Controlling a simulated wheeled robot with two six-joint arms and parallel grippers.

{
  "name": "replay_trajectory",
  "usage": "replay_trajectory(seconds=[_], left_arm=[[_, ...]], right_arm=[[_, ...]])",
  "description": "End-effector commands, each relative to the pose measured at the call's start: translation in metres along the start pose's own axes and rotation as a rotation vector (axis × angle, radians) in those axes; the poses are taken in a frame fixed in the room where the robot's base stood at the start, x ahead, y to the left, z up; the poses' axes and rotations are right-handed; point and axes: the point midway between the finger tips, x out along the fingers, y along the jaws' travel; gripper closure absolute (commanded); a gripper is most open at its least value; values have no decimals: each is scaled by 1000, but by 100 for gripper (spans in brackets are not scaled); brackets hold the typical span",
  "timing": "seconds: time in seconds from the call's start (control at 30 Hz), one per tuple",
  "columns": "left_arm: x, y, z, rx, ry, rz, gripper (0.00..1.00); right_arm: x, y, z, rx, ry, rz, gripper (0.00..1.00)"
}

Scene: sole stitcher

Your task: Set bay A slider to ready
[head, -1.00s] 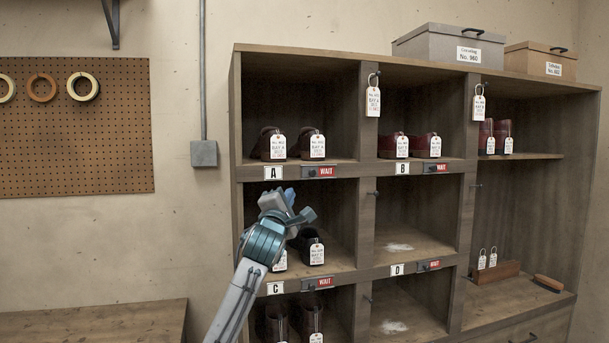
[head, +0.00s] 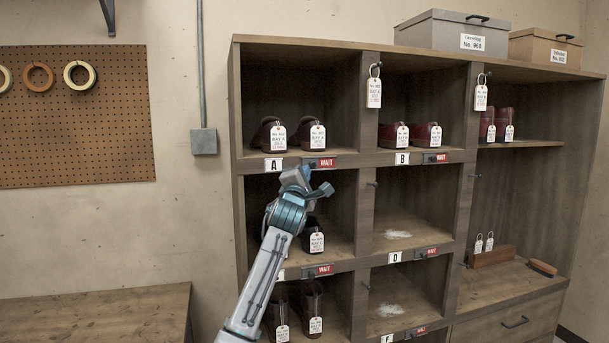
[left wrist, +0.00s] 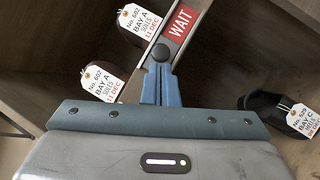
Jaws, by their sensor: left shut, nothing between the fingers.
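The bay A label (head: 273,165) is on the shelf edge under a compartment of brown shoes. Beside it, the bay A slider rail shows a red WAIT plate (head: 326,163), which also shows in the left wrist view (left wrist: 181,23). In the left wrist view, the slider's dark round knob (left wrist: 161,53) sits on the metal strip at the lower end of WAIT. My left gripper (head: 306,172) is just below this rail. Its blue fingers (left wrist: 160,82) are shut and empty, tips at or very close to the knob; I cannot tell whether they touch. My right gripper is not in view.
Tagged shoes stand above the rail, with bay A tags (left wrist: 103,82) close to the fingers. A dark bay C shoe (left wrist: 270,105) is at the right in the wrist view. Bay B (head: 436,158) and lower rails also show WAIT. A bench (head: 95,310) stands left.

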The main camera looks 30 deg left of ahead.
Motion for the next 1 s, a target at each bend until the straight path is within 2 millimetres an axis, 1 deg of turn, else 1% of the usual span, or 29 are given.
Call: replay_trajectory(seconds=[0.07, 0.2, 0.3, 0.4, 0.5, 0.67, 0.87, 1.0], left_arm=[[2, -7, 3, -3, 0, 0, 100], [9, -17, 18, -6, -2, 1, 100], [16, -22, 28, -5, -1, 0, 100], [21, -25, 37, -3, -1, 0, 100], [24, -25, 42, -1, -1, 0, 100], [25, -24, 43, 0, 0, 0, 100], [25, -24, 43, 0, 0, 0, 100], [24, -28, 40, -1, -2, -1, 100]], right_arm=[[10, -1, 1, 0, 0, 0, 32], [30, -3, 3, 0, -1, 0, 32], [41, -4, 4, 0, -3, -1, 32], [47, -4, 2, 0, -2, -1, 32], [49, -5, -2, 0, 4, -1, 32], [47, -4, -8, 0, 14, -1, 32], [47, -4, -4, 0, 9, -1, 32], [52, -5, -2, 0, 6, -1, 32]])
